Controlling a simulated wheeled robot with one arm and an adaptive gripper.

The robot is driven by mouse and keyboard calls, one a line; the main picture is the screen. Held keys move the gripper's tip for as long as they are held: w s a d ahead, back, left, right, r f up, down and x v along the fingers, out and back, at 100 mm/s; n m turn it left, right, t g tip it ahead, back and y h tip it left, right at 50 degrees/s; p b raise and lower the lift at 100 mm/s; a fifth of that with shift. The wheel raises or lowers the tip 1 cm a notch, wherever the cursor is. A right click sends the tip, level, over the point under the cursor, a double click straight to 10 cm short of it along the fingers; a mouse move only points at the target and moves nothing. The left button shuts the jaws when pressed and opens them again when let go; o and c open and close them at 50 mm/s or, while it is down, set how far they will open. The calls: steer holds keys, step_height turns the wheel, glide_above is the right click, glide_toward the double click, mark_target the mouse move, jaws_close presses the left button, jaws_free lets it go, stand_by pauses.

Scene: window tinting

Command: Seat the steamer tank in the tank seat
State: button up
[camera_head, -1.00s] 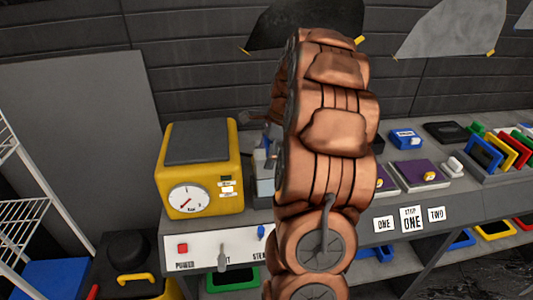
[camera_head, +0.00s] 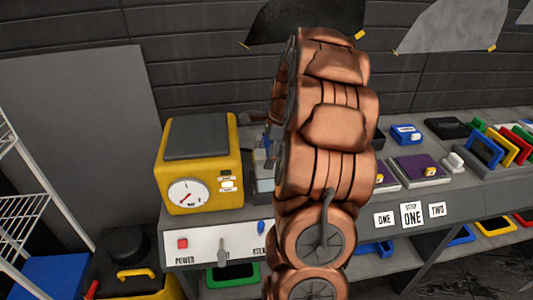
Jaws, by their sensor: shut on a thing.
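The yellow steamer (camera_head: 200,162) with a dark top and a round white gauge (camera_head: 189,194) stands at the left of the bench. A grey part with some blue on it (camera_head: 263,172) shows just right of the steamer, partly covered by my copper arm. I cannot tell whether this part is the tank, the tank seat or something else. My arm rises through the middle of the view and bends away behind itself, so my gripper and whatever it holds are hidden.
A white panel (camera_head: 205,243) with a red button, a grey lever and a blue knob fronts the bench. A purple pad (camera_head: 415,168), a blue box (camera_head: 406,134) and coloured frames (camera_head: 485,152) lie to the right. A white wire rack (camera_head: 20,215) stands at far left.

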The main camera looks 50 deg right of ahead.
steer(key=shift+f, duration=0.4)
steer(key=o, duration=1.5)
steer(key=v, duration=1.2)
steer(key=shift+w+a, duration=0.1)
